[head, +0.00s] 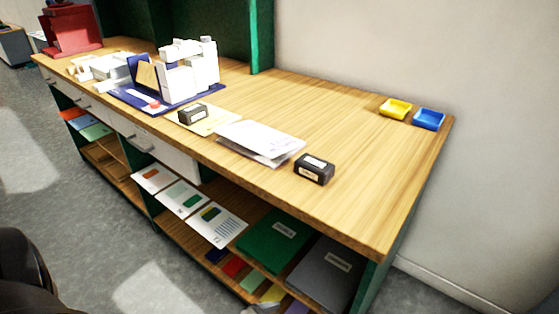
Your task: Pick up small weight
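Two small dark blocks with pale labels sit on the wooden tabletop; the labels are too small to read. One dark block (314,170) stands near the front edge, just right of a stack of white papers (258,142). The other dark block (192,114) rests on a yellow sheet (214,122) farther left and looks a little smaller. I cannot tell for sure which is the small weight. Neither gripper can be made out; only a dark shape, perhaps part of my arm, shows at the lower left.
A blue board with white block models (186,72) stands left on the table (345,115). Yellow (395,107) and blue (429,119) trays sit at the back right. Shelves below hold cards, a green folder (273,239) and a grey folder (325,270). The tabletop's right part is mostly clear.

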